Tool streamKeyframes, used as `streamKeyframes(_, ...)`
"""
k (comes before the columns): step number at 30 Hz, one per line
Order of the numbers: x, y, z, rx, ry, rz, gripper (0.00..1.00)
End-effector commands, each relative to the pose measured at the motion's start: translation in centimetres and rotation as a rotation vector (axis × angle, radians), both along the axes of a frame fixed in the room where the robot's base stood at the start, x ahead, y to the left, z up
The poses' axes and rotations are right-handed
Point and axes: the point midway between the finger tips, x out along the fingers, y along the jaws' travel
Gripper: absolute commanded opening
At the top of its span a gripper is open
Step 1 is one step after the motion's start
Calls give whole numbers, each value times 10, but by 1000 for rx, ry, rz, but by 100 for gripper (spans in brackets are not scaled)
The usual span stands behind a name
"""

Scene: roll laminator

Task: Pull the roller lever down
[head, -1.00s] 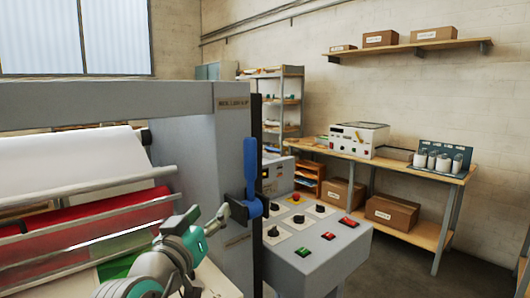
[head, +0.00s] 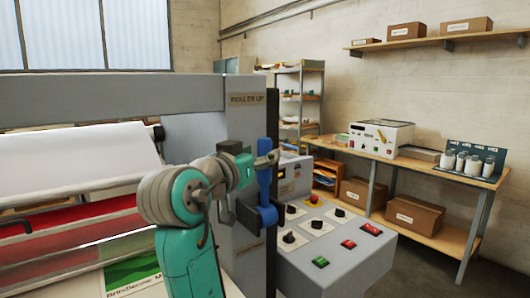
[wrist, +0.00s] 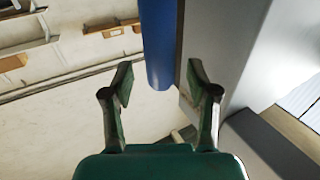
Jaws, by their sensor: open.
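The blue roller lever (head: 265,188) stands upright on the side of the grey laminator post, under the "ROLLER UP" label (head: 247,99). My gripper (head: 270,157) is at the height of the lever's upper end and covers part of it in the head view. In the wrist view the blue lever (wrist: 158,40) reaches down from the top edge, and its rounded end shows between the two open fingers of my gripper (wrist: 160,82). The gap between the fingers is wider than the lever. Contact with either finger cannot be made out.
The grey laminator post (head: 246,125) is close beside the lever. A sloped control panel (head: 335,250) with knobs and red and green buttons juts out at lower right. White film (head: 70,160) and a red roll lie at left. A wooden workbench (head: 420,170) stands farther back.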

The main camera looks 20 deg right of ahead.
Motion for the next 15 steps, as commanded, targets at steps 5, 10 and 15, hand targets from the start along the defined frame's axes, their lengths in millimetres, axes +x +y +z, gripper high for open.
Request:
streamKeyframes(5, 16, -16, 0, -1, 1, -1, 59)
streamKeyframes(10, 22, -22, 0, -1, 1, 0, 59)
streamKeyframes(15, 23, -22, 0, -1, 1, 1, 59)
